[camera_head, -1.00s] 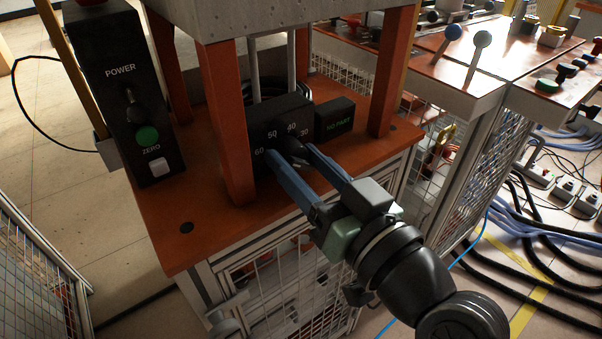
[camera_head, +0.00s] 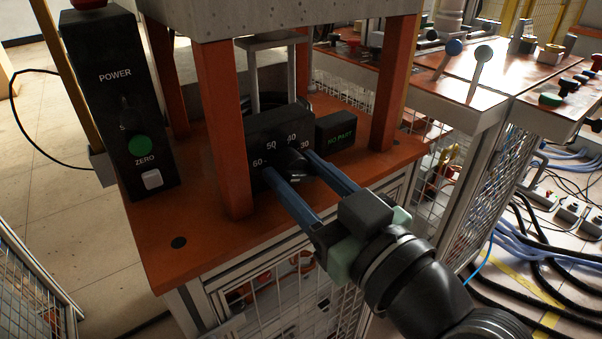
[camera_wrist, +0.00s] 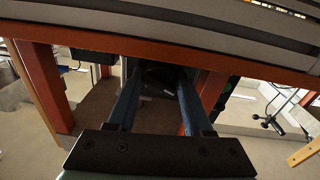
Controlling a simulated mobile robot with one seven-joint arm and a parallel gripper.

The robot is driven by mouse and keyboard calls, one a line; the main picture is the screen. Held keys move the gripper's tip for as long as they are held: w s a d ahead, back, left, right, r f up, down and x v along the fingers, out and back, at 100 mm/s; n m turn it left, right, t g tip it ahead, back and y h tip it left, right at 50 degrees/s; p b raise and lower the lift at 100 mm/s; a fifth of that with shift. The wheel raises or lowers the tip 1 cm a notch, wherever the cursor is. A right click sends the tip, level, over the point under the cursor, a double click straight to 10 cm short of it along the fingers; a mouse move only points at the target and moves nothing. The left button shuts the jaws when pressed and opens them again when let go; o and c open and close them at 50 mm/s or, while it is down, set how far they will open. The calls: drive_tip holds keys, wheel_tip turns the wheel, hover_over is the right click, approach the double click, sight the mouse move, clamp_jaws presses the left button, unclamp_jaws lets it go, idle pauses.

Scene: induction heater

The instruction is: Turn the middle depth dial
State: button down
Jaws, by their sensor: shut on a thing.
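The depth dial (camera_head: 291,161) is a black knob on the front of a black box (camera_head: 262,133) with white numbers 60, 50, 40 and 30 around it. My gripper (camera_head: 288,164) has its two blue fingers on either side of the knob, shut on it. In the wrist view, my gripper (camera_wrist: 154,78) reaches the dark dial (camera_wrist: 157,77) between its fingertips. That view is too dark to read the dial's marks, and the fingers partly hide the knob, so its exact pointing is unclear.
An orange post (camera_head: 225,140) stands close left of the dial box. A small display (camera_head: 341,139) reading NO PART sits to its right. The front orange tabletop (camera_head: 190,262) is bare.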

drive_tip(key=c, duration=0.6)
unclamp_jaws()
drive_tip(key=shift+s+a, duration=0.1)
drive_tip(key=shift+a, duration=0.05)
drive_tip(key=shift+s+d, duration=0.25)
drive_tip(key=shift+d, duration=0.05)
drive_tip(key=p+v, duration=0.2)
drive_tip(key=v, duration=1)
drive_tip(key=shift+s+f, duration=0.1)
drive_tip(key=shift+s, duration=0.05)
